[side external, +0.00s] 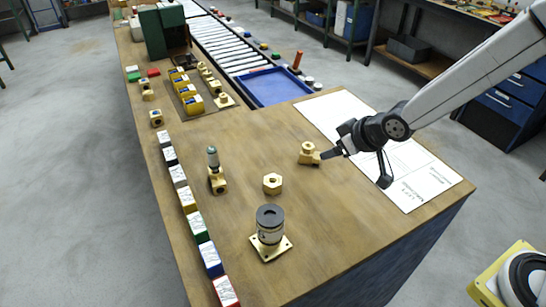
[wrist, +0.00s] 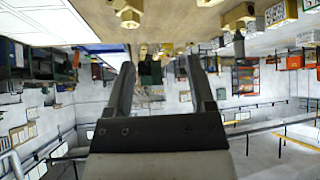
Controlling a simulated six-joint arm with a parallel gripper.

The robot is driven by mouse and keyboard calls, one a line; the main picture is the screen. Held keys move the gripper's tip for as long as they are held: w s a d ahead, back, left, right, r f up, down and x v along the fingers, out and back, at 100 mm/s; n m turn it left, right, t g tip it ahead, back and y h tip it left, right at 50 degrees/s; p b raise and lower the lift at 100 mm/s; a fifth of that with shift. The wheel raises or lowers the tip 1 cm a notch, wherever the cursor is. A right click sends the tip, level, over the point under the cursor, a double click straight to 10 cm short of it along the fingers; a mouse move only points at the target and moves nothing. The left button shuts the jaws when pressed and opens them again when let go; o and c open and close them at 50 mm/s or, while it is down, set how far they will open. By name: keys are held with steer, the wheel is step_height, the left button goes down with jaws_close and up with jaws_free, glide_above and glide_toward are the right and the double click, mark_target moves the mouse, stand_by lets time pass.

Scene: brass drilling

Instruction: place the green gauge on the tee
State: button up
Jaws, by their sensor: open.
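A dull green-grey upright piece (side external: 212,157), which may be the green gauge, stands on a brass fitting (side external: 217,182) that may be the tee, in the left-middle of the bench. I cannot tell either for certain at this size. Another brass fitting (side external: 308,153) with a round top sits near the white sheet. My gripper (side external: 356,168) is open to its right, with one fingertip close beside it; I cannot tell if they touch. In the wrist view the open fingers (wrist: 155,66) have nothing between them, and a brass fitting (wrist: 130,14) shows beyond the left finger.
A brass hex nut (side external: 272,183) and a black-and-white cylinder on a square brass plate (side external: 285,249) stand toward the front. Labelled blocks (side external: 187,199) line the left edge. A blue tray (side external: 272,88) and yellow bins (side external: 186,92) are farther back.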

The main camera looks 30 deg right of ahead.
steer(key=s+d+f+m+g+h, duration=0.1)
steer(key=s+d+g, duration=0.4)
steer(key=s+d, duration=0.5)
steer(key=s+m+h, duration=0.1)
steer(key=s+m, duration=0.1)
steer(key=s, duration=0.2)
steer(key=shift+s, duration=0.1)
stand_by(0.4)
